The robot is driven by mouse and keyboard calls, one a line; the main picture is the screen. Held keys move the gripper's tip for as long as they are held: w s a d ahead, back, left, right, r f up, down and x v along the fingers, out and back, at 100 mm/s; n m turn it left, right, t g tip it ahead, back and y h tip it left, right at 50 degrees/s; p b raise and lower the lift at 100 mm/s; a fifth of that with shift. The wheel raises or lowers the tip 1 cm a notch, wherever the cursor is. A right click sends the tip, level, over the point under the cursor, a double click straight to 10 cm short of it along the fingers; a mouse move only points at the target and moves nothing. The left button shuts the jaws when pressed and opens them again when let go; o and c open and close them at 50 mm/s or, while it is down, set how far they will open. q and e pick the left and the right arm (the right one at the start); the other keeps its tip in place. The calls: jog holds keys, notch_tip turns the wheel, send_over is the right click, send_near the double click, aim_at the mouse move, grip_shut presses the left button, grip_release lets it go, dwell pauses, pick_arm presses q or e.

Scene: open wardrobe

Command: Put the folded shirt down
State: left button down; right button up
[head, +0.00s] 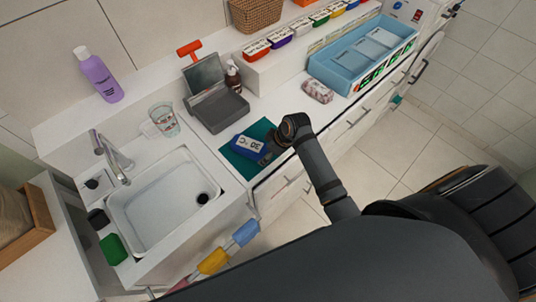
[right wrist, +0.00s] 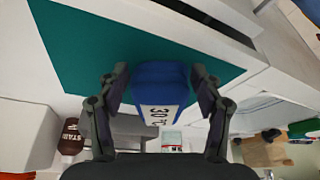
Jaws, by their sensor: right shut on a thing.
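The folded shirt shows as a small blue bundle (head: 247,147) with a white "30 °C" label, over a teal mat (head: 262,130) on the counter right of the sink. My right gripper (head: 270,149) reaches it from the right. In the right wrist view my right gripper (right wrist: 160,85) has one finger on each side of the blue shirt (right wrist: 160,72) and is shut on it. The teal mat (right wrist: 85,50) lies behind it there. I cannot tell whether the shirt touches the mat. My left gripper is not in view.
A white sink (head: 160,205) lies left of the mat. A grey scale (head: 217,108) stands behind it, with a glass (head: 164,119) to the left. A wrapped soap-like bar (head: 317,91) and a blue divided tray (head: 345,72) are to the right. Drawers line the counter front.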

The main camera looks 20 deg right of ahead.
jog(key=o, duration=1.3)
jog(key=v, duration=1.2)
jog(key=shift+b, duration=0.35)
jog(key=shift+w, duration=0.1)
